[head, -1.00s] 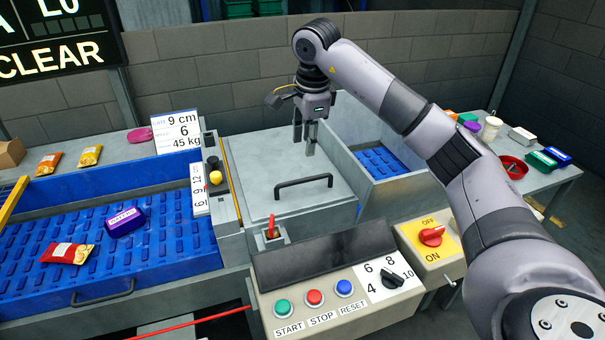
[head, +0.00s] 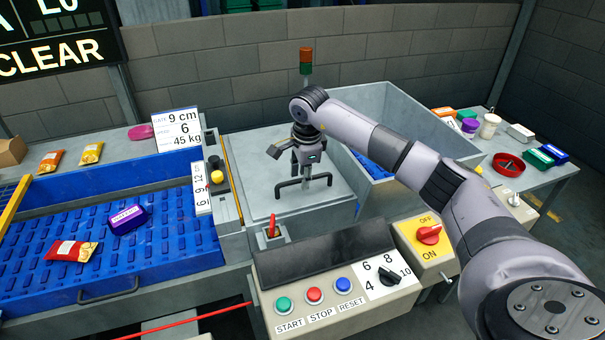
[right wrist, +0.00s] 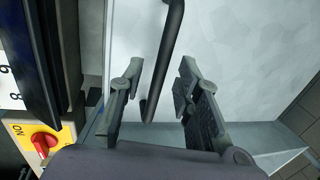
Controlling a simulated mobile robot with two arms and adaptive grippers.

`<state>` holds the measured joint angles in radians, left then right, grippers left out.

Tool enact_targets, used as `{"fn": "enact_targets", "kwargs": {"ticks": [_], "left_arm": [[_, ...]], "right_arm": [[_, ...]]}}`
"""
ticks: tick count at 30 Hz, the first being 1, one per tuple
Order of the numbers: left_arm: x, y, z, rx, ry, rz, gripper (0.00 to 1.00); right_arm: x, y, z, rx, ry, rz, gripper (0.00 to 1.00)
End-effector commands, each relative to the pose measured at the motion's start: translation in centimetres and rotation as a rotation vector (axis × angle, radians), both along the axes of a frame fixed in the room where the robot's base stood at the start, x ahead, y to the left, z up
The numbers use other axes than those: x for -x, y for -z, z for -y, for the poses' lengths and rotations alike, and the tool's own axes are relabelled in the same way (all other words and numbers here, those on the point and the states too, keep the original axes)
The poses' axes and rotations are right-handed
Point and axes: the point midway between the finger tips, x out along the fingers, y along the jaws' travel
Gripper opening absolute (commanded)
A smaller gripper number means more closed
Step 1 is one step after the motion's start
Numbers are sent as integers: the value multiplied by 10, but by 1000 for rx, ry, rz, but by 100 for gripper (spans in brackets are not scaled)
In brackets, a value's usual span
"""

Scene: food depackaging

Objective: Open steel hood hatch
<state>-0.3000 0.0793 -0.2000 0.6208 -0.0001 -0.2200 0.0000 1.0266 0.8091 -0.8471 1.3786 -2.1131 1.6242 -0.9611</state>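The steel hood hatch (head: 258,185) is a flat grey lid in the middle of the head view, lying closed. Its dark bar handle (head: 284,190) is near the front edge. My right gripper (head: 301,178) is directly above the handle, pointing down. In the right wrist view my right gripper (right wrist: 158,78) is open, with the handle (right wrist: 167,55) running between its two fingers, near one end of the bar. No grip on it shows, and I cannot tell how deep the fingers reach around it. My left gripper is in neither view.
A control box (head: 330,290) with buttons and a dial stands in front of the hatch. A small red lever (head: 272,230) is at the hatch's front left corner. A blue conveyor (head: 160,245) is at left; a grey-walled bin (head: 385,100) is right.

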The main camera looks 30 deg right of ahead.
Motion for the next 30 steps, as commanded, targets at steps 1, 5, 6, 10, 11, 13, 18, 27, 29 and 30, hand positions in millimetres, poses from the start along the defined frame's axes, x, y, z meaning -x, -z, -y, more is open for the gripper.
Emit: {"fn": "enact_targets", "kwargs": {"ticks": [1, 5, 6, 10, 11, 13, 18, 27, 29, 30], "left_arm": [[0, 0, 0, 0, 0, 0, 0], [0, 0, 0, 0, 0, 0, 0], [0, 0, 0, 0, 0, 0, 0], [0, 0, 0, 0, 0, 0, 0], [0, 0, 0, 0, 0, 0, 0], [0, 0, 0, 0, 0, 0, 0], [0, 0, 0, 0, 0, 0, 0], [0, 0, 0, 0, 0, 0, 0], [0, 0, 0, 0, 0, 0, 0], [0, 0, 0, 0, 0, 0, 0]], "right_arm": [[0, 0, 0, 0, 0, 0, 30], [0, 0, 0, 0, 0, 0, 21], [0, -1, 0, 0, 0, 0, 18], [0, -1, 0, 0, 0, 0, 10], [0, -1, 0, 0, 0, 0, 8], [0, -1, 0, 0, 0, 0, 3], [0, -1, 0, 0, 0, 0, 0], [0, -1, 0, 0, 0, 1, 0], [0, -1, 0, 0, 0, 1, 0], [0, -1, 0, 0, 0, 1, 0]]}}
